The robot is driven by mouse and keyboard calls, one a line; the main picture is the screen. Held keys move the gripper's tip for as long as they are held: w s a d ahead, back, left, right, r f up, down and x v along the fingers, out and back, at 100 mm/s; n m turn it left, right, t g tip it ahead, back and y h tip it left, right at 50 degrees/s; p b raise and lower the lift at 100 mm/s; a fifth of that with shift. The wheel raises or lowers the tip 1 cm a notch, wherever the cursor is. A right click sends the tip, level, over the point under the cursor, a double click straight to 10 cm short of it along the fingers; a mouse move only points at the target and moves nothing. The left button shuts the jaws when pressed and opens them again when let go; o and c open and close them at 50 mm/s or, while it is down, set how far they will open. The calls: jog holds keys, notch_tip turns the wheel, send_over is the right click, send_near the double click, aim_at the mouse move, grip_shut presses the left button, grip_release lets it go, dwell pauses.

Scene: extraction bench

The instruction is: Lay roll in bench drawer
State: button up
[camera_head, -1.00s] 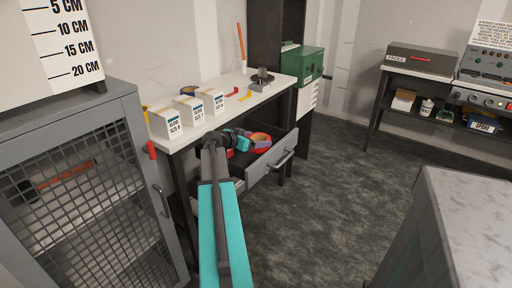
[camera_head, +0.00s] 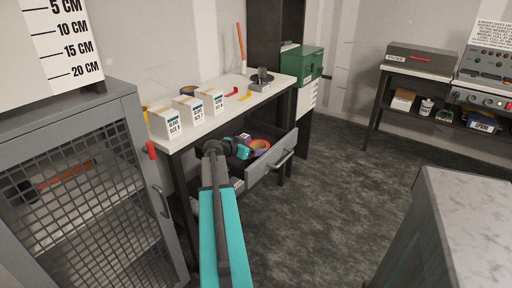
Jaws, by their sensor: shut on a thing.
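The bench drawer (camera_head: 272,167) is pulled out below the white bench top, its grey front and bar handle facing right. My gripper (camera_head: 249,148) reaches over the drawer from the left and is shut on an orange-red roll (camera_head: 261,145) with a purplish part. The roll is at or just inside the drawer opening, behind the drawer front. I cannot tell whether it touches the drawer floor. My arm hides the drawer's left part and much of its inside.
On the bench (camera_head: 235,98) stand several white glove boxes (camera_head: 188,110), another roll (camera_head: 190,90) and small red and yellow pieces. A mesh cabinet (camera_head: 80,190) stands at left, a grey-topped unit (camera_head: 465,200) at right. The floor (camera_head: 335,190) between is clear.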

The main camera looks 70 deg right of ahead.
jog(key=shift+f, duration=0.15)
jog(key=o, duration=0.9)
jog(key=shift+c, duration=0.2)
jog(key=b+v, duration=0.1)
jog(key=v, duration=1.1)
